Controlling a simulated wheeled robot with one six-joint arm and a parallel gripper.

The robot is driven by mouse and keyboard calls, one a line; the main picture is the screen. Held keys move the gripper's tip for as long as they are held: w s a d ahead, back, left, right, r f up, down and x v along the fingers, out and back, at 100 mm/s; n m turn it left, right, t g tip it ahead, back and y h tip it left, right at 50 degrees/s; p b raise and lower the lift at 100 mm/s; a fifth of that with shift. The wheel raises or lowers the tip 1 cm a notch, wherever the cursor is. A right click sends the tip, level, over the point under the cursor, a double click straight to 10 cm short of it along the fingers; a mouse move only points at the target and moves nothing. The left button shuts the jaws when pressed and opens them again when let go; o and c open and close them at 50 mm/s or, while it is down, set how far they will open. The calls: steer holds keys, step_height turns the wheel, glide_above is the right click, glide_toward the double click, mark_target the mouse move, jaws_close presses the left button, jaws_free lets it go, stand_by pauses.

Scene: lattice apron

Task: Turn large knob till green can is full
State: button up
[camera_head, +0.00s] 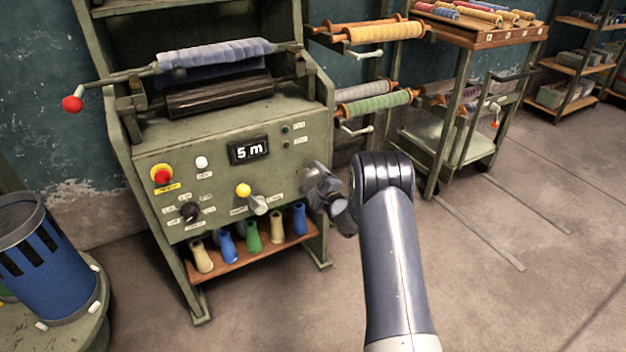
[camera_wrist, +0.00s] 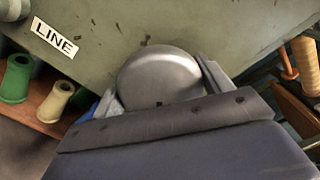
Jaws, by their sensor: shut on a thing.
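A large round grey knob (camera_wrist: 158,78) sits on the green machine's panel, right of the LINE label, in the wrist view. My gripper (camera_head: 325,187) is at the right edge of the machine's front in the head view. In the wrist view my gripper's fingers (camera_wrist: 160,90) are on both sides of the knob and shut on it. In the head view the gripper covers most of the knob. A sliver of something green (camera_head: 7,295) shows at the far left edge; I cannot tell whether it is the green can. The machine's display (camera_head: 249,150) reads 5 m.
A blue slotted can (camera_head: 45,262) stands on a round platform (camera_head: 75,330) at the left. The machine (camera_head: 235,125) has a red button, a yellow-tipped lever and a shelf of several spools (camera_head: 250,237). Racks and a cart (camera_head: 440,160) stand at the right. Front right floor is clear.

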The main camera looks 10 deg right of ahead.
steer(key=o, duration=1)
steer(key=p+v, duration=0.1)
steer(key=v, duration=0.9)
steer(key=shift+s+p, duration=0.4)
steer(key=shift+w+d, duration=0.1)
steer(key=b+x, duration=0.1)
steer(key=x, duration=0.9)
steer(key=shift+w+b, duration=0.3)
steer(key=shift+b, duration=0.1)
steer(key=shift+s, duration=0.1)
